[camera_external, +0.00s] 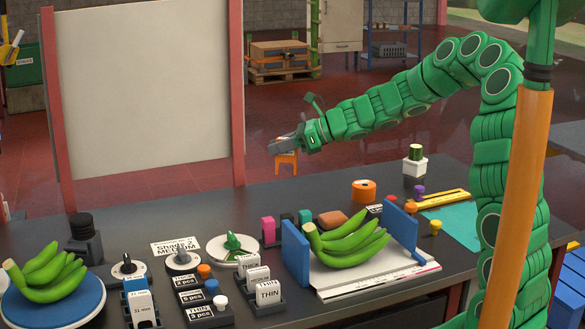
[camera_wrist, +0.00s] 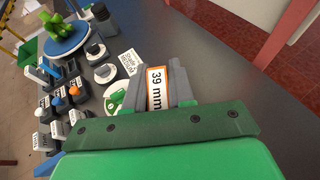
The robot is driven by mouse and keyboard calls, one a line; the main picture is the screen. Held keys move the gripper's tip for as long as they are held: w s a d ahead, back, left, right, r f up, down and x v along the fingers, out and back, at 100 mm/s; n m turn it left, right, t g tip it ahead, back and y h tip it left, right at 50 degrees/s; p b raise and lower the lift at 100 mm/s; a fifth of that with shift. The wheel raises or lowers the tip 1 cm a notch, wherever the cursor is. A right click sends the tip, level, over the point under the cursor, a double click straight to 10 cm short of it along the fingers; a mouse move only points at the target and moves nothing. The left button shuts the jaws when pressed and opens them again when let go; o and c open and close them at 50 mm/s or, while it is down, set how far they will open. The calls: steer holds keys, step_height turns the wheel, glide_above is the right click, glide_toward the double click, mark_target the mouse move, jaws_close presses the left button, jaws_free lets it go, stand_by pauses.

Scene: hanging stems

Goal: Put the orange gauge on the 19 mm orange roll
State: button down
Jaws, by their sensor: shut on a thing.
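My gripper (camera_external: 285,144) is shut on the orange gauge (camera_external: 286,161) and holds it in the air above the back edge of the table. The gauge hangs below the fingertips like a small arch with legs. In the wrist view the gauge (camera_wrist: 157,88) sits between the fingers, with a white face reading "39 mm" and an orange border. An orange roll (camera_external: 363,191) stands on the table to the right of my gripper, apart from it. No 19 mm mark is readable on that roll.
Green bananas (camera_external: 345,240) lie between blue end plates on a measuring board. More bananas (camera_external: 45,272) rest on a blue round plate (camera_external: 60,308) at left. The back edge below my gripper is mostly clear.

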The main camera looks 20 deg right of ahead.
steer(key=s+d+r+m+t+h, duration=0.1)
steer(key=s+d+m+t, duration=0.1)
steer(key=d, duration=1.2)
steer(key=s+d+r+m+t+h, duration=0.1)
steer(key=s+d+h, duration=0.15)
steer(key=d, duration=1.05)
glide_above(359, 184)
steer(key=shift+f, duration=4.9)
steer(key=shift+w+f+y, duration=0.2)
steer(key=shift+f+y, duration=0.25)
steer(key=shift+f, duration=1.1)
steer(key=shift+f, duration=0.15)
steer(key=c, duration=1)
jaws_free()
steer(key=shift+o, duration=0.2)
